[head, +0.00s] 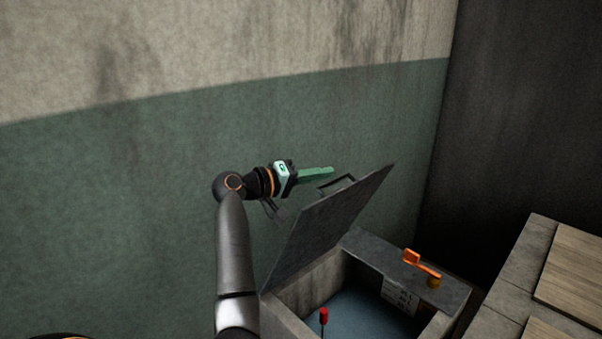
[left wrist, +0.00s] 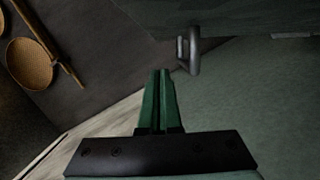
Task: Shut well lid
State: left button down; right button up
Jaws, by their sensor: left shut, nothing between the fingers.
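The well lid (head: 327,224) is a dark grey flat panel. It stands raised and tilted on the left side of the square well (head: 288,318), which is open with blue inside. A dark handle (head: 338,183) sits near the lid's upper edge on its far side; in the left wrist view the handle (left wrist: 194,52) shows just ahead and right of the fingertips. My left gripper (head: 331,171) has green fingers, shut and empty, beside the lid's top edge on the wall side. The fingers also show together in the left wrist view (left wrist: 160,72). My right gripper is out of view.
An orange lever (head: 420,263) is on the well's dark back ledge. A red-topped stick (head: 323,316) stands at the well opening. Stone and wooden surfaces (head: 575,265) lie to the right. A green and beige wall (head: 130,200) is behind my left arm.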

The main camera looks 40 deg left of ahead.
pick_arm(q)
jog(key=shift+s+d+f, duration=0.15)
jog(key=shift+d+f, duration=0.25)
jog(key=shift+d, duration=0.4)
jog(key=shift+s+d+f, duration=0.1)
jog(key=shift+d+f, duration=0.3)
jog(key=shift+d, duration=0.4)
jog(key=shift+f, duration=0.1)
